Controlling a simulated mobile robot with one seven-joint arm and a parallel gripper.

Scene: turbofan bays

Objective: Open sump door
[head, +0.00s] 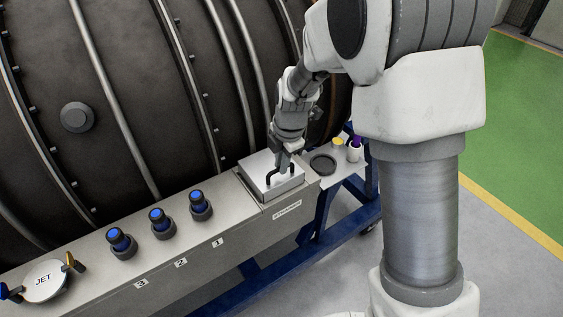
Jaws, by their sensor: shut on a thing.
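The sump door appears to be the square light-metal lid (255,169) at the right part of the grey bench. A black bar handle (269,178) stands on it. My gripper (282,169) reaches down from above and is shut on the handle. The jaws partly hide the handle and the lid's far side. The lid looks down on its box or nearly so; I cannot tell whether there is a gap under it. A small label (287,210) on the bench front below it is too small to read surely.
Three blue-topped caps (157,221) in dark collars stand left of the lid, above labels 1, 2 and 3. A round JET cover (45,281) is at far left. A dark ring (322,164) and small cups (354,151) sit right. The engine casing (110,110) rises behind.

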